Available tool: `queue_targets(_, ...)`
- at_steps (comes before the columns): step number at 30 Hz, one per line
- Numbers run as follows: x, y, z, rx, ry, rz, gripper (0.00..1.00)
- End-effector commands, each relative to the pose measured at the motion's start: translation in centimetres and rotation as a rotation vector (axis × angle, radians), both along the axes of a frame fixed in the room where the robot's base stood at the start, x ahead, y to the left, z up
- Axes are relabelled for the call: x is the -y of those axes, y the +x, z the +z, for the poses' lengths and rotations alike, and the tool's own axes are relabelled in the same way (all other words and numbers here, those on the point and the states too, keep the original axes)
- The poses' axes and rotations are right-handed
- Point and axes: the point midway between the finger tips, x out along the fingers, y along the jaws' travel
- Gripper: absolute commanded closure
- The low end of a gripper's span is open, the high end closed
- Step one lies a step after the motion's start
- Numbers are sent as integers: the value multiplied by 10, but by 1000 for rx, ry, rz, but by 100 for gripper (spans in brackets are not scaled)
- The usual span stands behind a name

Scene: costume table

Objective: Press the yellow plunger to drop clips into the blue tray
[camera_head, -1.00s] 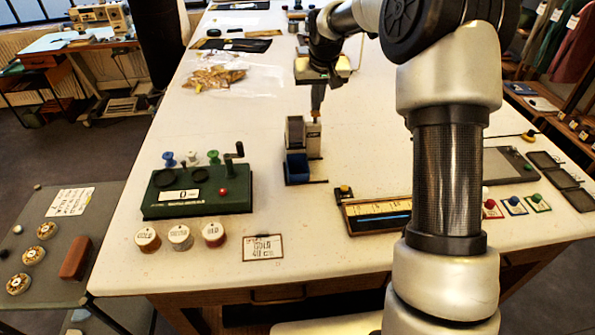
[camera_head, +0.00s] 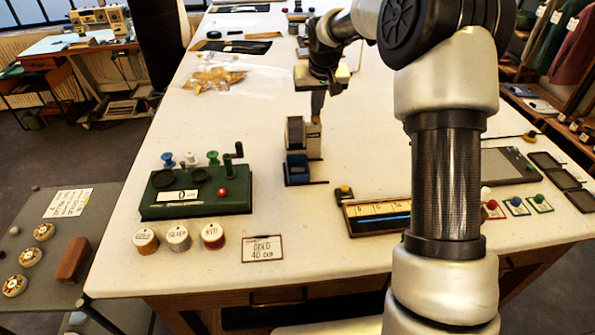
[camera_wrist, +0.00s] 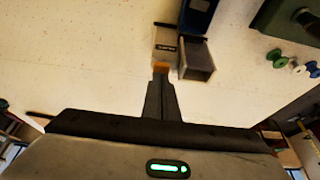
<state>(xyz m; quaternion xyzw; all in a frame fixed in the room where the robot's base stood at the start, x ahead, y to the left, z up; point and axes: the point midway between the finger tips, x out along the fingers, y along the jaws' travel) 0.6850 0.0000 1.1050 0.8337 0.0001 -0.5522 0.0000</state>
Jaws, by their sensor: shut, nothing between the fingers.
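The clip dispenser (camera_head: 313,142) stands mid-table, a pale labelled body beside a grey upright box (camera_head: 295,130). The blue tray (camera_head: 297,170) is at its front; its contents are too small to make out. In the wrist view the dispenser body (camera_wrist: 165,42) shows its label, and part of the blue tray (camera_wrist: 198,8) is at the top edge. The yellow plunger (camera_wrist: 160,67) shows as a small orange-yellow patch at my fingertips. My gripper (camera_head: 317,115) is shut, empty and pointing down over the plunger, at or very near its top. The fingers (camera_wrist: 160,85) hide part of it.
A ruler box (camera_head: 375,216) lies to the right, partly behind my arm. White table between them is clear.

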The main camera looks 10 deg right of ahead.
Motion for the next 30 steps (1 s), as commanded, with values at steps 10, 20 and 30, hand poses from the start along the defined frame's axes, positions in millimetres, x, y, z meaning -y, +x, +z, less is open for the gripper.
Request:
queue_targets(10, 0, -1, 2, -4, 1, 0, 100)
queue_targets(20, 0, -1, 16, -2, 1, 0, 100)
queue_targets(30, 0, 0, 26, -1, 0, 0, 100)
